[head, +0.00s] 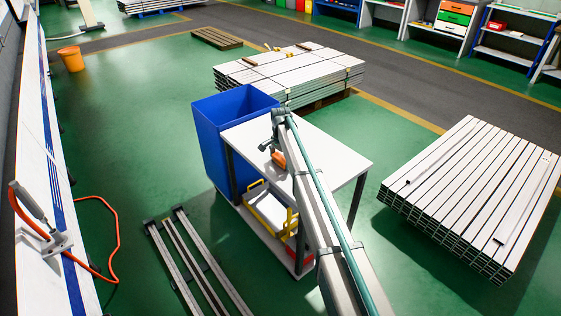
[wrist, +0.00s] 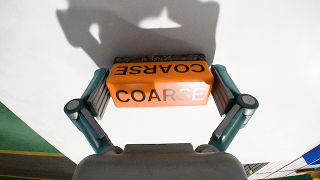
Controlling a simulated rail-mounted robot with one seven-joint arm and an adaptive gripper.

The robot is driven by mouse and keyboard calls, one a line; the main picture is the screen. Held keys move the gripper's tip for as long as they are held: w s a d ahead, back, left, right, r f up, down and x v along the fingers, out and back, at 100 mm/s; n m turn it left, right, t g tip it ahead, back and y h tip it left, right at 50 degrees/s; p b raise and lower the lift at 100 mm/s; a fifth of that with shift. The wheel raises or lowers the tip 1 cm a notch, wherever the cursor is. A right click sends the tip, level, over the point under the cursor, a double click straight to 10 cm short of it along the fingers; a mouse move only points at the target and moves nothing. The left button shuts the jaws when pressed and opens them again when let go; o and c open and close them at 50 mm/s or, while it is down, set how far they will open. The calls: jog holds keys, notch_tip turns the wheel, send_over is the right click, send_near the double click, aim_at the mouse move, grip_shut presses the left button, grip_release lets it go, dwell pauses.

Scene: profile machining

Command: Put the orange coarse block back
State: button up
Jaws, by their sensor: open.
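The orange coarse block (wrist: 162,95) lies on the white top of a cart, with COARSE printed on two of its faces and a dark strip along its far edge. In the head view the block (head: 279,160) shows as a small orange patch on the white cart top (head: 335,160), partly hidden by my arm. My gripper (wrist: 162,92) is open, with one finger on each side of the block. I cannot tell if the fingers touch it. In the head view my gripper (head: 270,150) is over the left part of the cart top.
A blue bin (head: 225,125) stands against the cart's left side. The cart's lower shelf holds a yellow-handled box (head: 265,205). Stacks of profiles stand behind (head: 290,75) and at right (head: 480,190). The right part of the cart top is clear.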

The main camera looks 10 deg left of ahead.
aim_at(281, 158)
jog(key=shift+r, duration=0.15)
notch_tip(281, 158, up, 12)
jog(key=b, duration=0.1)
jog(key=shift+b, duration=0.35)
